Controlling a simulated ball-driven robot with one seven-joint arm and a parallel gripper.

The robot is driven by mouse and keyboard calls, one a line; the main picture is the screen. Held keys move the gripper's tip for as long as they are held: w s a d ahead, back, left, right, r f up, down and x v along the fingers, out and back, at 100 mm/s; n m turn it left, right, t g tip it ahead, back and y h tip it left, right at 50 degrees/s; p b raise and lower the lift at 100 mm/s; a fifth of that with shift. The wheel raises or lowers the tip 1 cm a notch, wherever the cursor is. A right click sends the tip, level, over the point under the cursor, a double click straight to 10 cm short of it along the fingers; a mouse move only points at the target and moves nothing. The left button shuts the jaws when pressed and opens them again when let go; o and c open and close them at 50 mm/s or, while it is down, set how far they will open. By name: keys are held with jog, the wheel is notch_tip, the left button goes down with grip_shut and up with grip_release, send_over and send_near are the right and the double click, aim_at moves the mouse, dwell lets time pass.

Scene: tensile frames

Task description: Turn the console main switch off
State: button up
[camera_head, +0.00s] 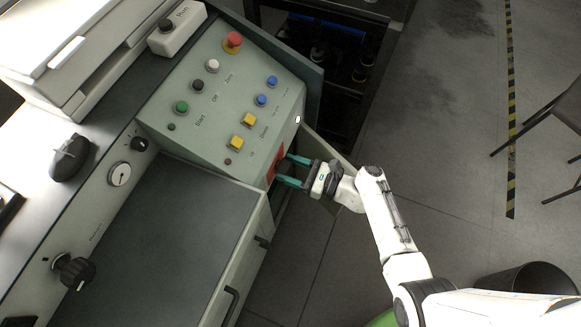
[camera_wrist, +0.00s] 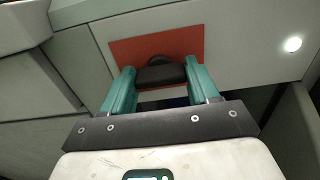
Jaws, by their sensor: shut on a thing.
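The console main switch is a black knob (camera_wrist: 161,76) on a red plate (camera_wrist: 128,50), on the front face of the green-grey console (camera_head: 215,125). The red plate also shows at the console's lower right edge in the head view (camera_head: 275,162). My gripper (camera_wrist: 161,84) has its two green fingers on either side of the black knob and is shut on it. In the head view my gripper (camera_head: 283,171) reaches the console from the right. The knob's bar looks about level in the wrist view. A white light (camera_wrist: 293,44) to the right of the plate is lit.
The console top carries a red emergency button (camera_head: 233,41) and several coloured buttons. A dark shelf (camera_head: 335,50) is behind. The floor to the right is open, with a bin (camera_head: 530,280) and chair (camera_head: 545,120).

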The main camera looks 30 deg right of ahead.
jog(key=shift+n, duration=0.3)
jog(key=shift+s+a+f+n+b, duration=0.1)
jog(key=shift+n+b, duration=2)
jog(key=shift+n, duration=0.8)
jog(key=shift+w+a+f+n+b, duration=0.1)
jog(key=shift+a+n+b, duration=0.05)
jog(key=shift+n+b, duration=2.35)
jog(key=shift+s+a+n+b, duration=0.1)
jog(key=shift+n+b, duration=1.6)
jog(key=shift+n, duration=1.6)
jog(key=o, duration=1.1)
jog(key=shift+c, duration=0.2)
jog(key=shift+d, duration=0.1)
